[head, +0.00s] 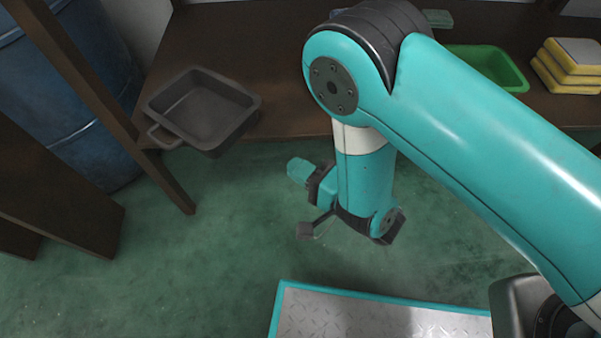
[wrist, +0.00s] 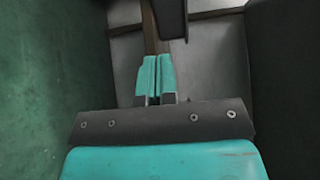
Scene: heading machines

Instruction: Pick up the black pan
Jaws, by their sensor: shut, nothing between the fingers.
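The black pan (head: 203,108) is square and deep, with a loop handle (head: 164,138) at its lower left. It sits upright near the front edge of the brown table at the left in the head view. My gripper (head: 299,170) is to the right of the pan and apart from it, in front of the table. In the wrist view, the teal fingers of my gripper (wrist: 156,76) are together with nothing between them. A dark shape is cut off at the top of the wrist view; I cannot tell whether it is the pan.
The brown table (head: 285,85) also holds a green tray (head: 488,66) and stacked yellow sponge-like blocks (head: 570,66) at the right. A blue barrel (head: 75,90) and a brown post (head: 110,110) stand left of the pan. The green floor (head: 215,245) in front is clear.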

